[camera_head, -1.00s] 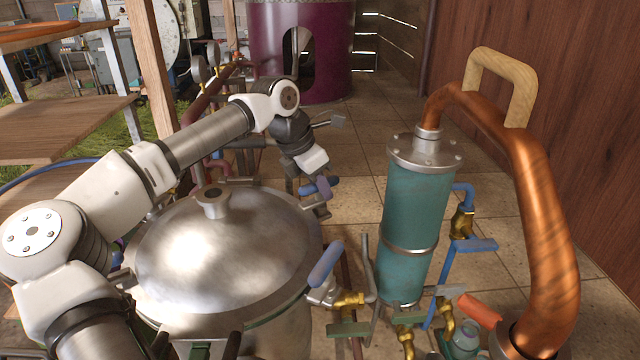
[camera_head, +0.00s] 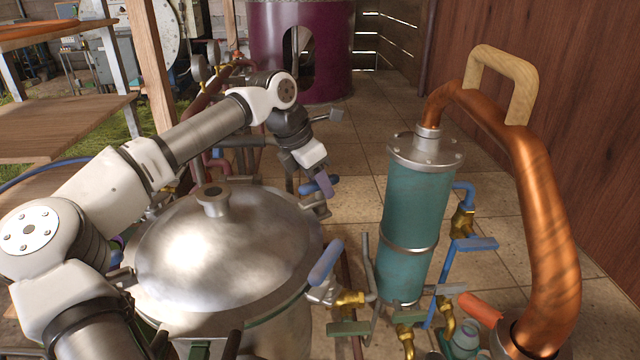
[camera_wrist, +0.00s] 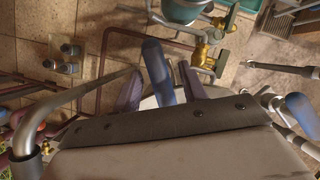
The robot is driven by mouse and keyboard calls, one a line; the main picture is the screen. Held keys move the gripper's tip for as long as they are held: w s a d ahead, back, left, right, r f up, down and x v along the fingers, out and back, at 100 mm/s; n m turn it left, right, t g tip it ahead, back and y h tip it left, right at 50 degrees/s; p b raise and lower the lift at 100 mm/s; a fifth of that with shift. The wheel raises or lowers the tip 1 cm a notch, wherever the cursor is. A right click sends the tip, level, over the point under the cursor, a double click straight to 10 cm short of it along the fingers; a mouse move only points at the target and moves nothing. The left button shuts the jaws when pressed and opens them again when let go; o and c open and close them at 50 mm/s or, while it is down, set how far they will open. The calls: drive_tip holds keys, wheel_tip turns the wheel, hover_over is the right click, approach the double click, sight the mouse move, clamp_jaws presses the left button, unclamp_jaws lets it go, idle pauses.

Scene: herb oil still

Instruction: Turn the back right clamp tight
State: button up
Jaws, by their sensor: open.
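The steel pot (camera_head: 255,330) has a domed lid (camera_head: 215,245) with clamps around its rim. The back right clamp's blue handle (camera_head: 309,188) shows beyond the lid's right rear edge, partly hidden by my gripper (camera_head: 322,184). In the wrist view the blue handle (camera_wrist: 156,68) lies between the two purple-grey fingers of my gripper (camera_wrist: 160,90). The fingers are open on either side of it, and I cannot tell whether either one touches it. The clamp's lower part is hidden by the wrist housing.
The front right clamp has a blue handle (camera_head: 325,262) standing tilted at the lid's edge. A teal condenser (camera_head: 415,215) stands to the right, with a copper pipe (camera_head: 545,210) and brass valves (camera_head: 352,299). Open tiled floor (camera_head: 355,160) lies behind.

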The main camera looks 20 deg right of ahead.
drive_tip(key=b+v, duration=0.2)
drive_tip(key=v, duration=1.1)
idle(0.9)
